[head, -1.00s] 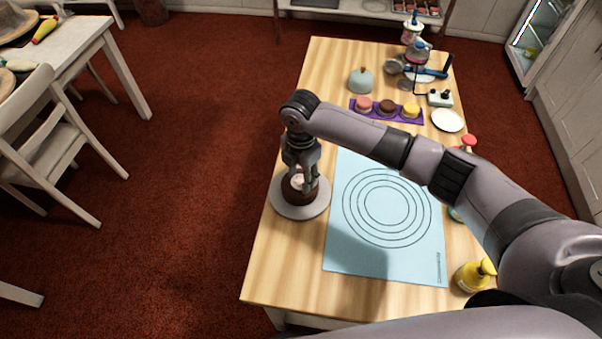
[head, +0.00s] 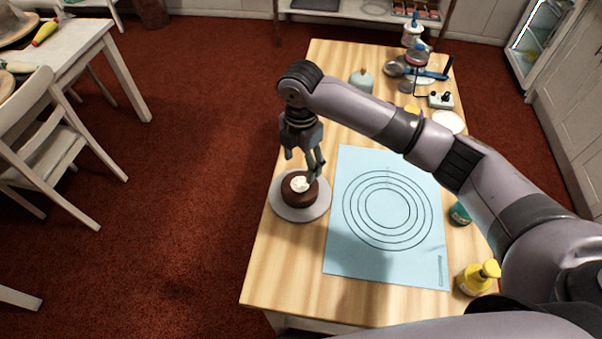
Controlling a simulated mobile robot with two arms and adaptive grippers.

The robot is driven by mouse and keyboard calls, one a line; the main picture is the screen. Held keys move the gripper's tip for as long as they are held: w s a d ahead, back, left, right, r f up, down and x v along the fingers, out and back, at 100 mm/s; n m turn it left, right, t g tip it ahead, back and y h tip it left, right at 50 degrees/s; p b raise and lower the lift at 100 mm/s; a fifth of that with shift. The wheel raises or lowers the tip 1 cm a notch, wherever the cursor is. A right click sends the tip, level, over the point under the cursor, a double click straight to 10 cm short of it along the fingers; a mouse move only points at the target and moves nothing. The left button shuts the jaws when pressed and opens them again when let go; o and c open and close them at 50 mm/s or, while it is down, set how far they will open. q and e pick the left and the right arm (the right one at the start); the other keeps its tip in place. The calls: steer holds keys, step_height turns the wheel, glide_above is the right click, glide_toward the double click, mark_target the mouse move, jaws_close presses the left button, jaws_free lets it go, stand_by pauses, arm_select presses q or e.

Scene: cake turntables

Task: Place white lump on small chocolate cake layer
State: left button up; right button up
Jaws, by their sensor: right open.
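The small chocolate cake layer (head: 299,194) sits on a round grey turntable (head: 287,213) at the left edge of the wooden table. The white lump (head: 300,184) rests on top of the cake layer. My right gripper (head: 302,172) is open and empty. It points down just above the cake, with its fingers apart, one near the lump's right side; I cannot tell if that finger touches it. My left gripper is not in view.
A light blue mat with printed circles (head: 345,262) lies right of the turntable. A yellow bottle (head: 476,279) and a green jar (head: 460,213) stand at the table's right edge. Several items, including a pale dome (head: 361,79), stand at the far end.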

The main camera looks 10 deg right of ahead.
step_height(320, 180, up, 6)
steer(key=shift+f, duration=0.15)
stand_by(0.6)
